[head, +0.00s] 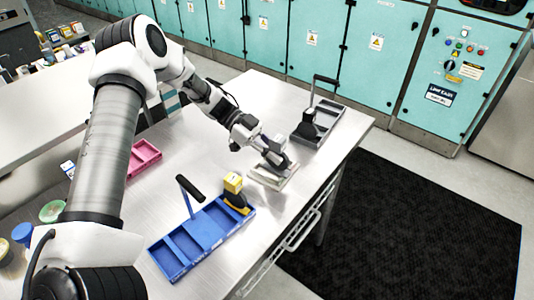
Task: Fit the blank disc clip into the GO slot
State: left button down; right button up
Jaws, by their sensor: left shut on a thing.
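My left gripper (281,162) is at the middle right of the metal table, low over a pale, low block (271,178). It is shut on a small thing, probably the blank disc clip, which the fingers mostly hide. I cannot tell whether that thing touches the block. The GO slot and its marking are too small to make out. My right gripper is not in view.
A blue tray (181,244) with a handle and a yellow-and-black piece (235,190) stands in front. A grey tray (327,124) holding a black piece is behind right. A pink tray (145,155) lies left. The table's right edge (345,163) is close.

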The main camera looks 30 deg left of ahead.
aim_at(268, 162)
pick_arm(q)
jog(key=a, duration=0.3)
jog(key=shift+w+f, duration=0.25)
jog(key=shift+f, duration=0.05)
jog(key=shift+s+d+f+p, duration=0.15)
jog(key=shift+f+p, duration=0.1)
jog(key=shift+f, duration=0.35)
jog(key=shift+s+d+f+p, duration=0.1)
jog(key=shift+f+p, duration=0.15)
jog(key=shift+f, duration=0.75)
jog(key=c, duration=1.2)
grip_release()
jog(key=shift+f, duration=0.1)
jog(key=shift+c, duration=0.2)
jog(key=shift+w+a, duration=0.1)
jog(key=shift+w, duration=0.1)
jog(key=shift+a, duration=0.15)
jog(key=b+v, duration=0.3)
jog(key=v, duration=0.8)
jog(key=shift+a+r, duration=0.25)
jog(key=shift+r, duration=0.1)
